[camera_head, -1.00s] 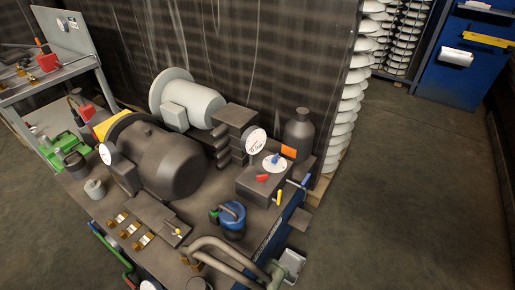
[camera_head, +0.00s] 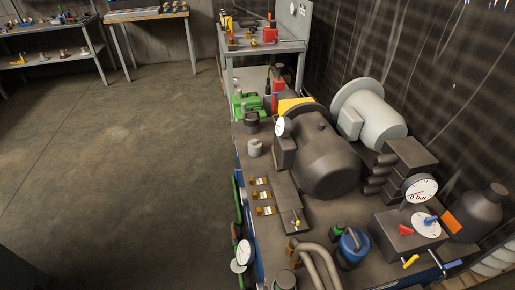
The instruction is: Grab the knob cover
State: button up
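I cannot tell for sure which thing is the knob cover. On the machine bench, a dark box (camera_head: 404,238) at the right has a white round plate (camera_head: 426,225) with a blue knob (camera_head: 431,221) on it. A small red part (camera_head: 405,230) sits beside the plate, and a yellow handle (camera_head: 411,261) is on the front edge. A blue round part with a looped top (camera_head: 352,246) stands left of the box. My gripper is not in view.
The machine bench carries a dark motor (camera_head: 325,160), a grey motor (camera_head: 368,115), gauges and brass fittings (camera_head: 262,196). A grey trolley (camera_head: 262,46) stands behind it. Tables (camera_head: 50,58) with tools line the back left. The floor (camera_head: 130,160) left of the bench is clear.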

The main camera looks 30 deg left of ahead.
aim_at(254, 146)
jog(key=i+j, duration=0.2)
jog(key=j, duration=0.35)
jog(key=i+j+z, duration=0.1)
jog(key=j, duration=0.45)
jog(key=i+j, duration=0.3)
jog(key=j, duration=0.25)
jog(key=i+j, duration=0.15)
jog(key=j, duration=0.4)
jog(key=i+j+z, duration=0.1)
jog(key=j, duration=0.45)
jog(key=i+j, duration=0.25)
jog(key=j, duration=0.3)
jog(key=i+j, duration=0.15)
jog(key=j, duration=0.45)
jog(key=i+j+z, duration=0.1)
jog(key=j, duration=0.45)
jog(key=i, duration=0.05)
